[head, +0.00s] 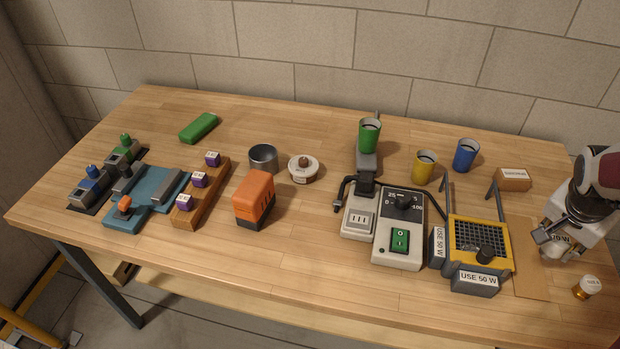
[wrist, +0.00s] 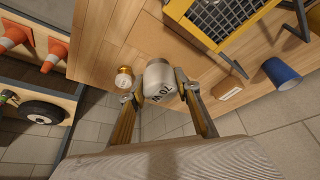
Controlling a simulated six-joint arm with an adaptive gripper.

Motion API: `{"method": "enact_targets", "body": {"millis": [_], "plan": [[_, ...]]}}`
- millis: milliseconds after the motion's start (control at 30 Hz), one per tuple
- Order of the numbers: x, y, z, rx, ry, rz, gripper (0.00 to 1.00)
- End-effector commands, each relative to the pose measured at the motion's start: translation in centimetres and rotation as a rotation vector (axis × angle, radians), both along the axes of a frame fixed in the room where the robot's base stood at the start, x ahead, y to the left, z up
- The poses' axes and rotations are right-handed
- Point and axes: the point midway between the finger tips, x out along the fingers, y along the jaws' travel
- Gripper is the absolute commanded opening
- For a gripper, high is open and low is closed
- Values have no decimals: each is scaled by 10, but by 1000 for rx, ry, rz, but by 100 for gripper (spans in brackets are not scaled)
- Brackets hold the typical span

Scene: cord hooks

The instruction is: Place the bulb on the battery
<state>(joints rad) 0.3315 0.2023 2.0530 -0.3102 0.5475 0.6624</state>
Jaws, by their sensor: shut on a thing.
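My gripper (wrist: 158,92) is shut on a pale grey-white cylinder with a wattage label (wrist: 161,76), one finger on each side of it. The label appears upside down and seems to read 20 W. In the head view my gripper (head: 553,238) is at the far right of the table, partly covering this piece. I cannot tell whether the piece touches the table. A small amber piece with a white top (head: 587,288) stands close by, also in the wrist view (wrist: 124,78). No thing is clearly marked as the battery; an orange block with a dark base (head: 255,197) stands mid-left.
A yellow-framed grille unit (head: 480,240) and a grey switch box (head: 398,245) stand left of my gripper. Blue (head: 466,155), yellow (head: 424,167) and green (head: 369,136) cups stand behind. A small cardboard box (head: 514,179) is near. The front middle is clear.

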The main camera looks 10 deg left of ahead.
Motion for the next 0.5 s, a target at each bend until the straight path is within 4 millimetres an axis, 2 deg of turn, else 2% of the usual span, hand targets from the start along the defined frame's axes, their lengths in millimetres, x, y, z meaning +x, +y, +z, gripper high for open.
{"method": "enact_targets", "body": {"millis": [267,500], "plan": [[34,43,8,-4,4,126,9],[69,100,19,-8,7,280,9]]}}
